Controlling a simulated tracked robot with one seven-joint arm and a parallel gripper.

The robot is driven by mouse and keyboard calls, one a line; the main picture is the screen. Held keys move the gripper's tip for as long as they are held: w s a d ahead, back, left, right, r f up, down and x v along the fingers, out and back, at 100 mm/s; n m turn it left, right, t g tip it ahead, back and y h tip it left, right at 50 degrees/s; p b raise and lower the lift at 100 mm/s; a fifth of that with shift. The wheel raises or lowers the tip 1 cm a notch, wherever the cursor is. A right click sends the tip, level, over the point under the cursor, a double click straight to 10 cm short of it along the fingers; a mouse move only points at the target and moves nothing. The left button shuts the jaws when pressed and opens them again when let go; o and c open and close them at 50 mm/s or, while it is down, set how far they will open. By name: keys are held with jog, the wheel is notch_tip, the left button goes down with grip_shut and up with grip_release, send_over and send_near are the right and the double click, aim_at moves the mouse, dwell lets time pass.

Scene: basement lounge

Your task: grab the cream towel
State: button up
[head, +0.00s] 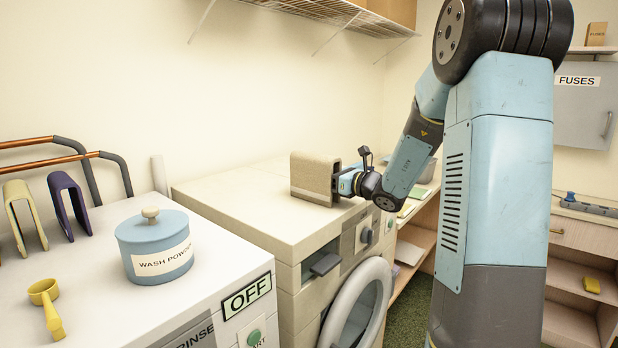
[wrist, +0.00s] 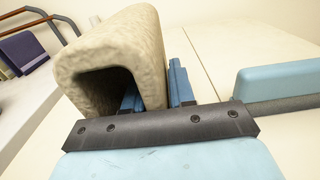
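The cream towel (head: 313,178) is a thick, beige, tunnel-shaped fold standing on top of the beige machine. In the wrist view the towel (wrist: 112,45) shows its dark open end toward me. My gripper (wrist: 157,92) has one blue finger inside the fold and the other outside its right wall. The fingers sit close together with that wall between them, and look shut on it. In the head view my gripper (head: 340,183) meets the towel's right side; the fingertips are mostly hidden there. The towel's base appears to rest on the machine top.
A blue wash powder pot (head: 155,247) and a yellow scoop (head: 47,300) stand on the white washer at left. Pale yellow (head: 25,213) and navy (head: 68,205) draped pieces are behind them. A wire shelf (head: 335,14) hangs above. The machine top around the towel is clear.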

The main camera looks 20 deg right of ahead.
grip_shut()
